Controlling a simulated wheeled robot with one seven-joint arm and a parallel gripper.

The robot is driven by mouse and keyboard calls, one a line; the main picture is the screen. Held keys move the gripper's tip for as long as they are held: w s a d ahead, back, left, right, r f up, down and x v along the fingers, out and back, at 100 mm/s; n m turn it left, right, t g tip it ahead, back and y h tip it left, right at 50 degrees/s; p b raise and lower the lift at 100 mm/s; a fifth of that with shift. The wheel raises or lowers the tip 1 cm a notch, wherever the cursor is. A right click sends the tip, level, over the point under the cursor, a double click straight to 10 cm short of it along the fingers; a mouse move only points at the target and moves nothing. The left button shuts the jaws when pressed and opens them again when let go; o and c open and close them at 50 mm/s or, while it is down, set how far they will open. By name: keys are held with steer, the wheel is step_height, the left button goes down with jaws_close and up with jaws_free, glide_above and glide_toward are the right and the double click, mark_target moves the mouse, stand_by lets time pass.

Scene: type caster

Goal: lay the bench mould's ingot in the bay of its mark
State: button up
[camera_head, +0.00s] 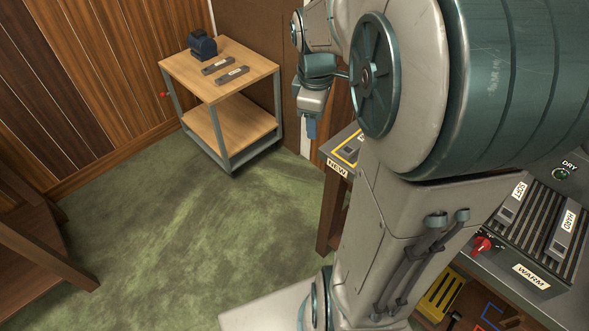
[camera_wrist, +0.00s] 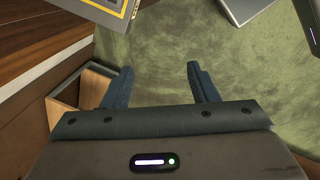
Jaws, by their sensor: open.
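My gripper (camera_head: 311,128) hangs beside the near bench, its upper part partly behind my arm. In the wrist view its two blue fingers (camera_wrist: 160,85) are spread apart with only green floor between them. On the bench corner, a grey block (camera_head: 351,152) sits inside a yellow outline by a "NEW" label; my arm hides part of this area. Whether it is the mould or an ingot I cannot tell. The outlined corner (camera_wrist: 123,10) also shows in the wrist view. At right, a dark ribbed rack (camera_head: 533,228) marked "WARM" carries grey bars labelled "SOFT" (camera_head: 511,203) and "HARD" (camera_head: 563,236).
A wheeled cart (camera_head: 190,68) stands at the back wall, with a dark blue device (camera_head: 202,45) and two labelled grey bars (camera_head: 225,70) on top. Open green floor (camera_head: 180,220) lies between. Brown wooden furniture (camera_head: 40,240) stands at left. A "DRY" knob (camera_head: 562,174) is at right.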

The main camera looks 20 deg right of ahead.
steer(key=s+a+m+t+y, duration=0.1)
steer(key=s+a+m, duration=0.8)
steer(key=s+m, duration=0.1)
steer(key=shift+s+a+f+t, duration=0.3)
steer(key=shift+s+a+f, duration=0.15)
steer(key=shift+s, duration=0.4)
steer(key=c, duration=0.4)
steer(key=shift+d, duration=0.15)
